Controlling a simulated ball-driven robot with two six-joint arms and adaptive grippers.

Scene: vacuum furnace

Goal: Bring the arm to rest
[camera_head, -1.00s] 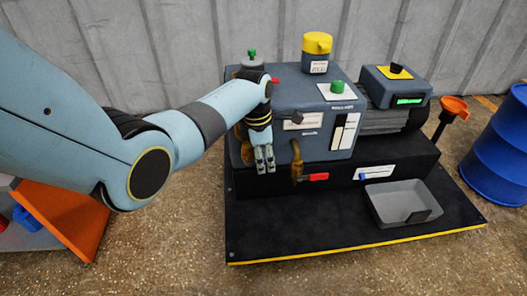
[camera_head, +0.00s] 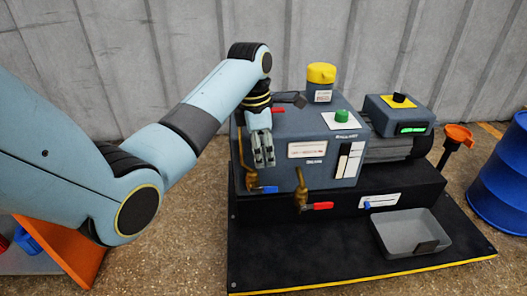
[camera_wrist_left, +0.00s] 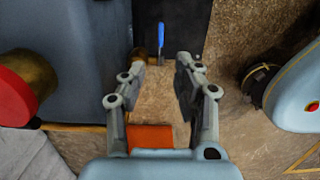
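My left arm comes in from the left of the head view. My left gripper (camera_head: 264,164) points down in front of the left part of the grey-blue furnace unit (camera_head: 300,130). In the left wrist view its two fingers (camera_wrist_left: 161,60) stand apart with nothing between them. A brass valve with a blue handle (camera_head: 264,189) is just below the fingertips in the head view, and the blue handle (camera_wrist_left: 160,40) also shows beyond the fingers in the wrist view. The gripper looks clear of it. My right gripper is in neither view.
A second brass valve with a red handle (camera_head: 318,206) is close to the right. A grey tray (camera_head: 384,240) sits on the black base. A yellow-capped part (camera_head: 321,75) and green button (camera_head: 341,116) stand on top. A blue barrel (camera_head: 505,185) is far right.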

